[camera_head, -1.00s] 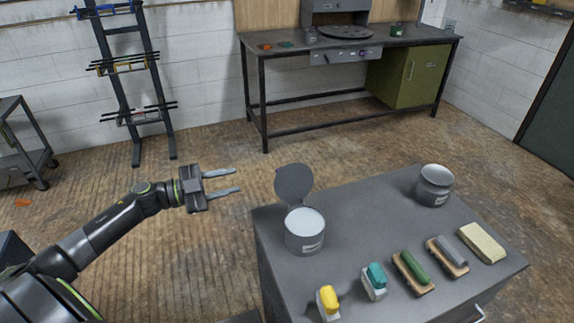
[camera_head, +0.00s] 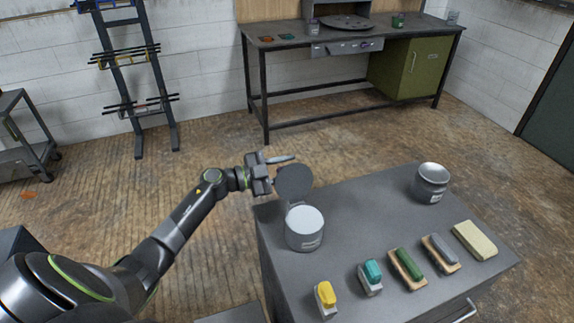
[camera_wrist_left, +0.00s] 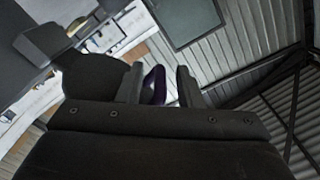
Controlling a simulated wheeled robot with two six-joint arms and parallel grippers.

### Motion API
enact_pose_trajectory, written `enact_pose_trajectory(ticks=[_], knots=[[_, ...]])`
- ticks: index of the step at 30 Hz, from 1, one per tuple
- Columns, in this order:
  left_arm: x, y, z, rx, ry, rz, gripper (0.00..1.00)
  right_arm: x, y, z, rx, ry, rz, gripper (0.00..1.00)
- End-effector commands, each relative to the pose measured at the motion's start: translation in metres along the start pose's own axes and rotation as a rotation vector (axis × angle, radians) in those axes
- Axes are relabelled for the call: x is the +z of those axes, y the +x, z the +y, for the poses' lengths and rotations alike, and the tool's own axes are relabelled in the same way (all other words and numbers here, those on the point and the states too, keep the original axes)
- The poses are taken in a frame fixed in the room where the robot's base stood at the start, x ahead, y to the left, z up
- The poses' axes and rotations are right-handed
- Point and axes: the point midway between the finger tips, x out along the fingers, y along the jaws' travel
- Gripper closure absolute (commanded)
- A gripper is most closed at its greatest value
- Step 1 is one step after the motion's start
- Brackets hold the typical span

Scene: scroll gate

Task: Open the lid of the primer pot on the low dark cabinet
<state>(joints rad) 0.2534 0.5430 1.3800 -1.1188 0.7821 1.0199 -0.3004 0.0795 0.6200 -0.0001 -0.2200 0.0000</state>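The pot (camera_head: 304,240) with the hinged lid stands near the left edge of the low dark cabinet (camera_head: 357,215); I take it for the primer pot, as its label is too small to read. Its round dark lid (camera_head: 294,183) stands raised, roughly upright, at the pot's far side, and the pale top of the pot shows. My left gripper (camera_head: 280,167) is open behind the lid, which hides part of it; contact cannot be told. In the left wrist view its fingers (camera_wrist_left: 162,86) are apart, with a dark rounded shape (camera_wrist_left: 92,80), probably the lid, beside them. My right gripper is not in view.
A second grey pot (camera_head: 431,184) stands at the cabinet's back right. Along its front lie a yellow-topped block (camera_head: 325,297), a teal-topped one (camera_head: 371,275), two brushes (camera_head: 408,268) and a pale block (camera_head: 475,240). A workbench (camera_head: 350,37) stands at the back wall.

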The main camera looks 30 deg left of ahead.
Motion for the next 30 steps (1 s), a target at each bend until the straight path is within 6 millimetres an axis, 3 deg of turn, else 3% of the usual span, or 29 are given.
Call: enact_pose_trajectory(ticks=[8,16,23,30], knots=[[0.000,0.001,0.000,0.000,0.001,0.000,0.67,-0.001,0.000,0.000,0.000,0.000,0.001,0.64],[0.000,0.001,-0.001,-0.001,0.001,0.000,1.00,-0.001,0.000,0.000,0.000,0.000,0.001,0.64],[-0.002,0.002,-0.003,-0.003,0.005,0.002,1.00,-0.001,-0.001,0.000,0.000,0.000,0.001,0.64],[-0.020,0.003,-0.003,-0.003,0.108,0.004,1.00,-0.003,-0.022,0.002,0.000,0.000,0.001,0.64]])
